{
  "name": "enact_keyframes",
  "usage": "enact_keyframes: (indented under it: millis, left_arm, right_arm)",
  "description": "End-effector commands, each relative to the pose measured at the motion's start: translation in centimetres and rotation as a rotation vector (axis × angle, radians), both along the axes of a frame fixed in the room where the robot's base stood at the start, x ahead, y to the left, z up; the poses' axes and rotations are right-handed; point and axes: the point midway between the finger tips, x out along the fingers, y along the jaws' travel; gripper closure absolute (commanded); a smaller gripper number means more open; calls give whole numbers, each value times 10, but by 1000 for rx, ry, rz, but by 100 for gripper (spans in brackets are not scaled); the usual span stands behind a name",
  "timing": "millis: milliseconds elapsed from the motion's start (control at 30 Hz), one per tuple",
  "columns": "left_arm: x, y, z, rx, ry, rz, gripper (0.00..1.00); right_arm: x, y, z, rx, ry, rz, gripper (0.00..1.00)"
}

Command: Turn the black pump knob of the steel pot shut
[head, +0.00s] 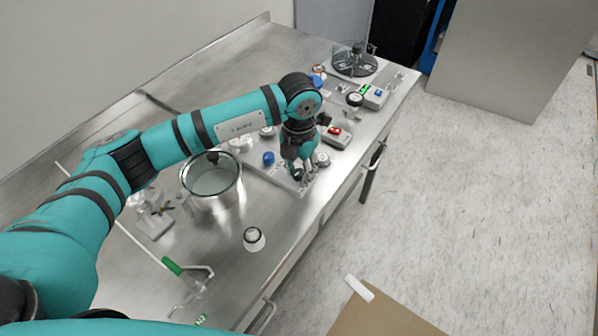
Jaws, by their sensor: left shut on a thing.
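The open steel pot (212,201) stands on the steel bench in the head view, left of my left gripper. A small black part (212,157) shows at its far rim; I cannot tell whether it is the pump knob. My left gripper (298,174) points down over the near right part of a grey tray (270,177), apart from the pot. It is shut on a small dark thing, mostly hidden by the fingers. My right gripper is not in view.
A blue cap (268,158) sits on the tray. A red-topped device (335,136) and a round rack (354,59) stand farther back. A small white-bodied vessel (254,239) stands nearer the front edge. Glassware (155,220) is left of the pot.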

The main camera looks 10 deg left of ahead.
Motion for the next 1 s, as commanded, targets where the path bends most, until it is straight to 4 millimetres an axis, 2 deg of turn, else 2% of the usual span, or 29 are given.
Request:
enact_keyframes:
  millis: [333, 867, 900, 1000]
  left_arm:
    - [0, 0, 0, 0, 1, 132, 100]
    - [0, 0, 0, -1, 0, 153, 100]
    - [0, 0, 0, -1, 0, 153, 68]
    - [0, 0, 0, -1, 0, 153, 55]
  right_arm:
    - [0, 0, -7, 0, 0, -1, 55]
    - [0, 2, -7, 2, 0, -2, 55]
    - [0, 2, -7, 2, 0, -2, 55]
    - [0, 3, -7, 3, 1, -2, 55]
